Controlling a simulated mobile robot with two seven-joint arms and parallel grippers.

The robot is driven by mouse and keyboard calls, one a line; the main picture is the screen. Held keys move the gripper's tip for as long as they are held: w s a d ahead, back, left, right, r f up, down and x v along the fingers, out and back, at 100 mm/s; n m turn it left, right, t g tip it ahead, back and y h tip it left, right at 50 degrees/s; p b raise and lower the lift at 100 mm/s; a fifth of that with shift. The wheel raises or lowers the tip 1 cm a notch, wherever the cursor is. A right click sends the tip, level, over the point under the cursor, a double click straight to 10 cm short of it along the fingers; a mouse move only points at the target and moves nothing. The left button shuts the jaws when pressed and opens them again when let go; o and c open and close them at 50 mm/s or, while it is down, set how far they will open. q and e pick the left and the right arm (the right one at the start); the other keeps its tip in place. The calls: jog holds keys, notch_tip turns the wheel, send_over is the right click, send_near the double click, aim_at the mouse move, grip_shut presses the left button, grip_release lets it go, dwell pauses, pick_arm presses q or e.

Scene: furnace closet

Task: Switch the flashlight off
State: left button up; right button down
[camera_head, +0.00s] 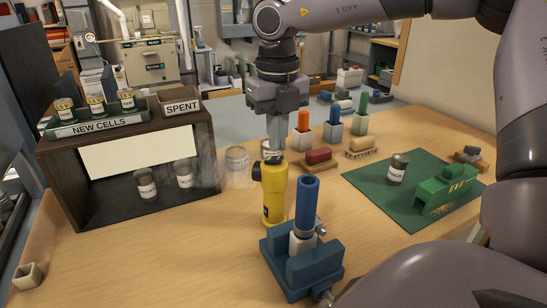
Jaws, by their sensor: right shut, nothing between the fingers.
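A yellow flashlight (273,196) stands upright on the wooden table, with a short dark-rimmed head at its upper left. A pale hazy beam spreads left from this head toward the dark shelf. My right gripper (274,150) points down and is shut and empty, with its fingertips at the flashlight's top. I cannot tell whether they touch it. The switch cannot be made out. My left gripper is out of view.
A blue vise (301,269) holding a blue cylinder stands close in front of the flashlight. The dark shelf (62,181) with labelled cans is at left. A green mat (378,203) with a can and a green block lies at right. Coloured tools stand behind.

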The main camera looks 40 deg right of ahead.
aim_at(277, 158)
jog(key=shift+f+b, duration=0.95)
jog(key=shift+f, duration=0.25)
dwell(0.3)
jog(key=shift+r+p, duration=2.55)
jog(key=shift+r, duration=1)
